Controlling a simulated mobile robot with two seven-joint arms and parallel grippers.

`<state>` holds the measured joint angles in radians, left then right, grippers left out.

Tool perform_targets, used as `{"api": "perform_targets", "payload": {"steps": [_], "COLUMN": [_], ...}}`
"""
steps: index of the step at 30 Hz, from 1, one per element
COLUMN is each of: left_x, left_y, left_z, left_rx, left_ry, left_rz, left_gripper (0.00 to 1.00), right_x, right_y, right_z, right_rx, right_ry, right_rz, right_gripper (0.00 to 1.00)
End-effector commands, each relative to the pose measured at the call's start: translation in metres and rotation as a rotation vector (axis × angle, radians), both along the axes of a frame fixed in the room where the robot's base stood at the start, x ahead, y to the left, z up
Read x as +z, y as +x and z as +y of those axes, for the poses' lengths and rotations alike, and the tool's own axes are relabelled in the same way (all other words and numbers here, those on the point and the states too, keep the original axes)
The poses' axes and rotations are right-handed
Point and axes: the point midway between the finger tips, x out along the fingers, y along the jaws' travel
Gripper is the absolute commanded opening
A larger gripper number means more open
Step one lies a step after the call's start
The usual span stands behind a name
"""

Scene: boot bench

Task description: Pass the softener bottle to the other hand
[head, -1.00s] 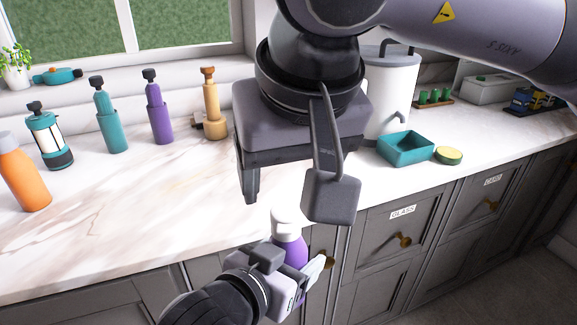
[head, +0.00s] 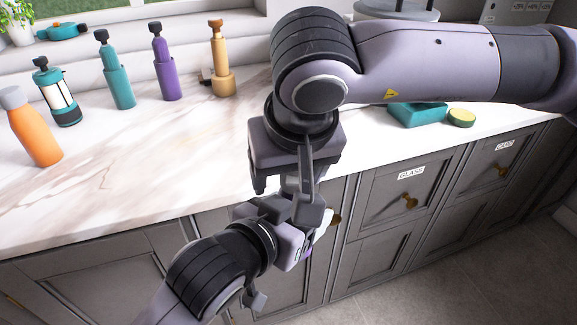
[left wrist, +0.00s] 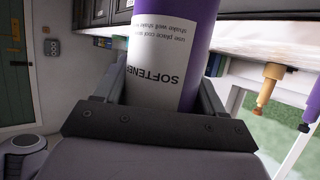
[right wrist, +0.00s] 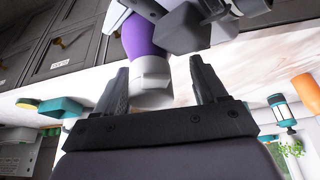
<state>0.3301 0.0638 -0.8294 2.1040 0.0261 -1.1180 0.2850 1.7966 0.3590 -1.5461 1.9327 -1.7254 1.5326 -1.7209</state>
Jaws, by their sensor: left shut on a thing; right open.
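The softener bottle (left wrist: 165,65) is purple with a white label reading SOFTENER, and my left gripper (left wrist: 157,95) is shut around its body in the left wrist view. In the head view the left gripper (head: 300,235) is in front of the counter edge, and the bottle is almost wholly hidden by the grippers. My right gripper (head: 285,195) is right above it with its fingers pointing down. In the right wrist view the bottle's white cap (right wrist: 153,75) lies between the open fingers of the right gripper (right wrist: 158,68), with space visible on either side.
On the marble counter (head: 150,195) stand an orange bottle (head: 35,130), a lantern-like teal and white item (head: 58,95), and teal (head: 117,75), purple (head: 165,65) and tan (head: 221,65) bottles. A teal tray (head: 418,113) and round sponge (head: 461,117) lie right. Grey cabinets (head: 385,215) are below.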

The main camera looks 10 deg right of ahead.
Motion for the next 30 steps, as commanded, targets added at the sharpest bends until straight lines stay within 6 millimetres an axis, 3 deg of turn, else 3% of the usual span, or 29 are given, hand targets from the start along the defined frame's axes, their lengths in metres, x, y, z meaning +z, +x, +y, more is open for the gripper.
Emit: {"api": "perform_targets", "payload": {"steps": [1,2,8,9,10,12,23,30], "left_x": [0.002,0.002,0.002,0.002,0.002,0.002,0.001,0.011], "left_y": [0.0,0.0,0.0,0.0,-0.001,-0.001,-0.003,-0.021], "left_z": [0.0,0.0,-0.001,-0.001,-0.001,-0.002,0.0,0.016], "left_rx": [0.0,0.0,-0.002,-0.004,-0.004,-0.004,-0.004,-0.003], "left_ry": [-0.003,-0.003,-0.003,-0.003,-0.003,-0.003,-0.001,-0.002], "left_rz": [-0.004,-0.004,-0.004,-0.004,-0.004,-0.004,0.0,-0.002], "left_gripper": [0.21,0.21,0.21,0.21,0.76,0.99,0.99,0.99], "right_x": [0.0,0.0,0.0,0.0,0.001,0.002,0.001,0.001], "right_y": [0.0,0.0,-0.001,-0.001,-0.001,-0.002,-0.003,-0.001], "right_z": [0.0,0.0,0.001,0.002,0.002,0.003,0.004,0.002], "right_rx": [0.0,0.0,0.003,0.004,0.005,0.006,0.008,0.005], "right_ry": [0.0,0.0,0.003,0.003,0.006,0.007,0.009,0.006], "right_rz": [0.0,0.001,0.001,0.003,0.0,0.0,0.003,0.001], "right_gripper": [0.71,0.65,0.0,0.0,0.0,0.0,0.0,0.0]}}
